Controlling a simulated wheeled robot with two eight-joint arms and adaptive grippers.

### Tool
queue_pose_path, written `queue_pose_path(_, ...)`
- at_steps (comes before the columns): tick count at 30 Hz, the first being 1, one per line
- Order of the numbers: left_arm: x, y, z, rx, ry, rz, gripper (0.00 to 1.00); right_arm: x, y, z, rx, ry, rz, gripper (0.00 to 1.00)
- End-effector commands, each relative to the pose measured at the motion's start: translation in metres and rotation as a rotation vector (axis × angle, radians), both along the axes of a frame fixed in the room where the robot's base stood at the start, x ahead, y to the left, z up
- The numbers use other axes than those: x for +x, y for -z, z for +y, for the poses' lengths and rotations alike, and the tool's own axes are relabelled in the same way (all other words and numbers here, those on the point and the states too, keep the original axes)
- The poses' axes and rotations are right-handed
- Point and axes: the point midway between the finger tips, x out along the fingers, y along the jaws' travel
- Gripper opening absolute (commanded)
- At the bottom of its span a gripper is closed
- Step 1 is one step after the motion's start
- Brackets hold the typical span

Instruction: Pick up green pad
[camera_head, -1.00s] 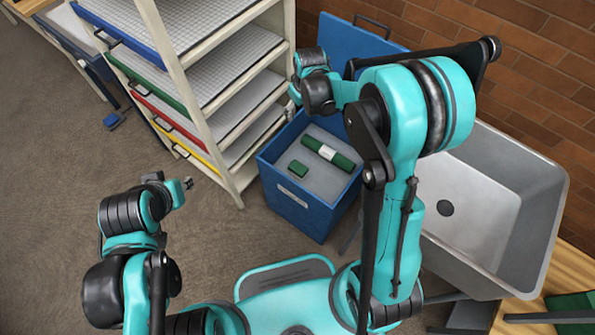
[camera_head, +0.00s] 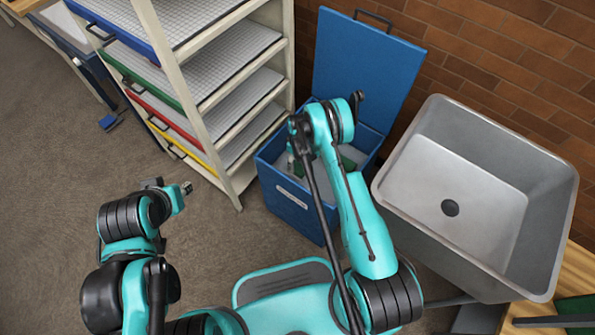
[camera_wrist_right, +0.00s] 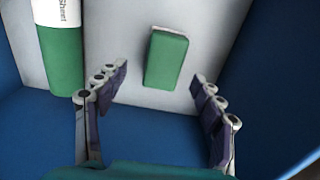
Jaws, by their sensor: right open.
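The green pad (camera_wrist_right: 166,60) is a small green block lying flat on the pale grey floor of the open blue box (camera_head: 285,208). In the right wrist view it sits ahead of my right gripper (camera_wrist_right: 159,79), between the lines of its two spread fingers. The jaws are open and empty.
A green roll with a white label (camera_wrist_right: 62,45) lies in the box left of the pad. The box walls are close around my right gripper. A shelf rack (camera_head: 215,110) stands left of the box, a grey sink (camera_head: 460,175) to the right, a brick wall behind.

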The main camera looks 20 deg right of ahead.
Motion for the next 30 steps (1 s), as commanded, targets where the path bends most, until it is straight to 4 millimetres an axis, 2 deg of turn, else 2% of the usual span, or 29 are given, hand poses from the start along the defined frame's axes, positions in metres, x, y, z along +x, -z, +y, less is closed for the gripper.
queue_pose_path(12, 0.0, 0.031, 0.0, 0.0, 0.0, 0.0, 0.31, -0.005, 0.054, 0.003, 0.0, 0.001, -0.001, 0.68)
queue_pose_path(19, 0.0, 0.03, 0.0, 0.0, 0.0, 0.0, 0.31, -0.005, 0.055, 0.003, 0.0, 0.001, -0.001, 0.68)
queue_pose_path(20, 0.0, 0.029, 0.0, 0.0, 0.0, 0.0, 0.31, -0.005, 0.055, 0.003, 0.0, 0.001, -0.001, 0.65)
queue_pose_path(24, 0.0, 0.029, 0.0, 0.0, 0.0, 0.0, 0.31, -0.005, 0.055, 0.003, 0.0, 0.001, -0.001, 0.29)
queue_pose_path(26, 0.0, 0.03, 0.0, 0.0, 0.0, 0.0, 0.31, -0.005, 0.055, 0.003, 0.0, 0.001, -0.001, 0.15)
queue_pose_path(30, 0.0, 0.03, 0.0, 0.0, 0.0, 0.0, 0.31, -0.005, 0.055, 0.003, 0.0, 0.001, -0.001, 0.15)
